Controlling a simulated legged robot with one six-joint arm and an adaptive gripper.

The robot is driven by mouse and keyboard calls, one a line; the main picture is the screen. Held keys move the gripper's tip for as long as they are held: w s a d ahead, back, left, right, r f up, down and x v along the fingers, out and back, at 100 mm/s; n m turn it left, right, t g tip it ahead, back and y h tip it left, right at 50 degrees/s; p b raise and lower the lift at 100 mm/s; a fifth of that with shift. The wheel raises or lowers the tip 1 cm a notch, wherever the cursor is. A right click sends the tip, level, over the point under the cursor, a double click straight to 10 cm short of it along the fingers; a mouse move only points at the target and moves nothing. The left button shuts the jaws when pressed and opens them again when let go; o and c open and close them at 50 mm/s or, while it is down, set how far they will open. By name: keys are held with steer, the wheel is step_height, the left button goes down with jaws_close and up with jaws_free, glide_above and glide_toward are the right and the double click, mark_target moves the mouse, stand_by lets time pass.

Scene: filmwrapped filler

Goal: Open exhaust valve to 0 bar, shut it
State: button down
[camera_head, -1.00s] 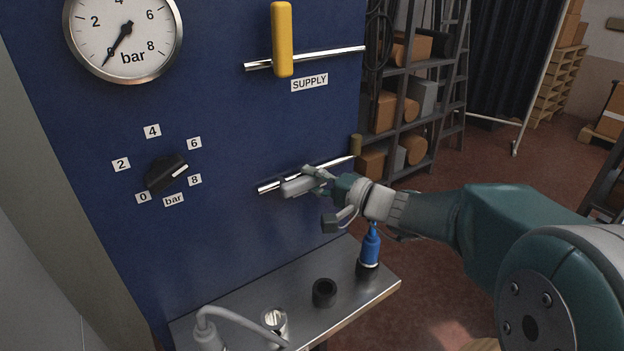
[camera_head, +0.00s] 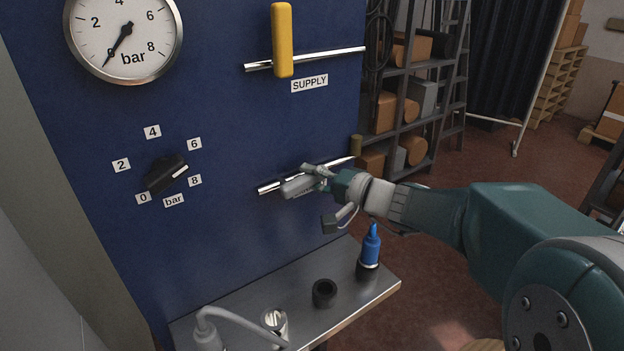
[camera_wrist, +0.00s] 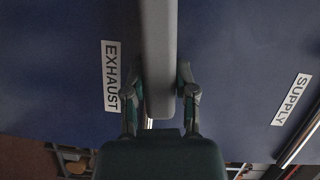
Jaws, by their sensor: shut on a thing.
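The exhaust valve's grey lever (camera_head: 298,187) lies roughly along its chrome pipe (camera_head: 268,188) on the blue panel. My gripper (camera_head: 318,178) is shut on this lever. In the wrist view the lever (camera_wrist: 159,60) runs down between my two fingers (camera_wrist: 160,92), beside the EXHAUST label (camera_wrist: 111,76). My gripper hides the lever's near part and some of the pipe. The round pressure gauge (camera_head: 150,35) has its needle pointing down-left, at the low end of the scale. The top of the gauge is cut off.
The yellow supply lever (camera_head: 282,40) stands upright across its pipe (camera_head: 335,53). A black knob (camera_head: 166,173) with a 0-to-8 bar scale is at left. Below, a metal shelf (camera_head: 240,305) carries a blue-topped bottle (camera_head: 371,248), a black ring (camera_head: 324,292) and a grey hose (camera_head: 235,311).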

mark_target(278, 166)
steer(key=n, duration=0.1)
steer(key=r+n+h, duration=0.1)
steer(key=n, duration=0.1)
steer(key=a+r+n+h, duration=0.1)
steer(key=shift+s, duration=0.3)
steer(key=n, duration=0.1)
steer(key=a+r+n+h, duration=0.1)
steer(key=n, duration=0.1)
steer(key=shift+s, duration=0.35)
steer(key=shift+s+a+r+n+t+h, duration=0.15)
steer(key=shift+s+a+r+n+h, duration=0.1)
steer(key=shift+n+h, duration=0.3)
steer(key=shift+s+a+r+n+t+h, duration=0.15)
steer(key=shift+a+n+h, duration=0.1)
steer(key=shift+n+h, duration=0.3)
steer(key=shift+s+a+n+t+h, duration=0.2)
steer(key=shift+a+n+t+h, duration=0.15)
steer(key=shift+n, duration=0.3)
steer(key=shift+s+a+n+t+h, duration=0.15)
steer(key=shift+s+a+n+h, duration=0.1)
steer(key=shift+n+h, duration=0.3)
steer(key=shift+f, duration=0.1)
steer(key=shift+c, duration=2)
jaws_free()
steer(key=shift+a, duration=0.1)
steer(key=shift+r, duration=0.2)
